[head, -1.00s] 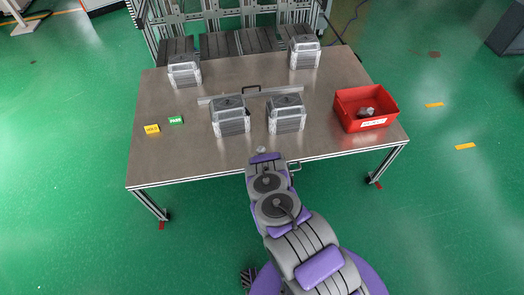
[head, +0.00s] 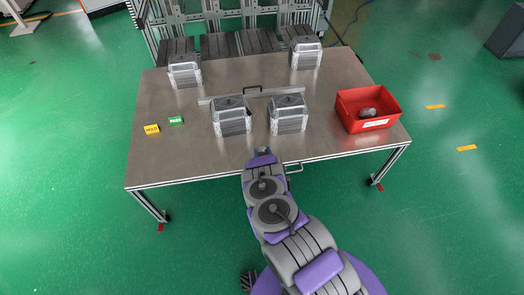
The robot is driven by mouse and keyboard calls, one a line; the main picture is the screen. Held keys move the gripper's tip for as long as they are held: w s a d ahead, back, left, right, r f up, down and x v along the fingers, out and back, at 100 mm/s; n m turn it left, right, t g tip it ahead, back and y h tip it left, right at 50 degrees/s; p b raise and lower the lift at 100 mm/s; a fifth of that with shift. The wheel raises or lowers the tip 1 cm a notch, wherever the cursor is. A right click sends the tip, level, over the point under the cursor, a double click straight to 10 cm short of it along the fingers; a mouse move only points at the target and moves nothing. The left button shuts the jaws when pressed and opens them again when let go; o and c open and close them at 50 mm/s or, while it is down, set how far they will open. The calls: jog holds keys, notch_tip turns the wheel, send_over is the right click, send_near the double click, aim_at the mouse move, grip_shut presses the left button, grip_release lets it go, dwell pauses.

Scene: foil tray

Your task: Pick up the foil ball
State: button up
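I cannot make out a foil ball for certain. My gripper (head: 263,151) is at the front edge of the metal table (head: 170,160), in front of the two nearer grey blocks. It is seen from behind and above, and my arm hides its fingers and whatever is beneath them. I cannot tell if it is open or shut, or if it holds anything. Small silvery-grey lumps (head: 369,112) lie in the red bin (head: 390,101) at the table's right. They are too small to identify, and my gripper is well to their left.
Ribbed grey blocks with shiny casings stand at front left (head: 230,118), front right (head: 287,115), back left (head: 184,72) and back right (head: 305,54). A metal bar (head: 275,94) with a black handle lies behind the front pair. Yellow (head: 152,129) and green (head: 176,121) signs stand left.

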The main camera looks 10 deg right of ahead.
aim_at(263, 148)
jog(key=shift+a, duration=0.25)
jog(key=shift+c, duration=2)
jog(key=shift+d, duration=0.45)
jog(key=shift+r+p, duration=0.3)
jog(key=shift+r, duration=0.2)
notch_tip(263, 148, up, 3)
jog(key=shift+s+a+f+p, duration=0.1)
jog(key=shift+s+a+p, duration=0.05)
jog(key=shift+p, duration=0.65)
jog(key=s+d+p, duration=0.1)
jog(key=s+d, duration=0.2)
jog(key=s+d+p, duration=0.1)
jog(key=s+d, duration=0.2)
jog(key=d, duration=0.1)
jog(key=s+d+r+p, duration=0.1)
jog(key=s+d, duration=0.2)
jog(key=shift+s+d, duration=0.15)
jog(key=shift+d, duration=0.1)
jog(key=shift+s+d, duration=0.55)
jog(key=shift+s, duration=0.15)
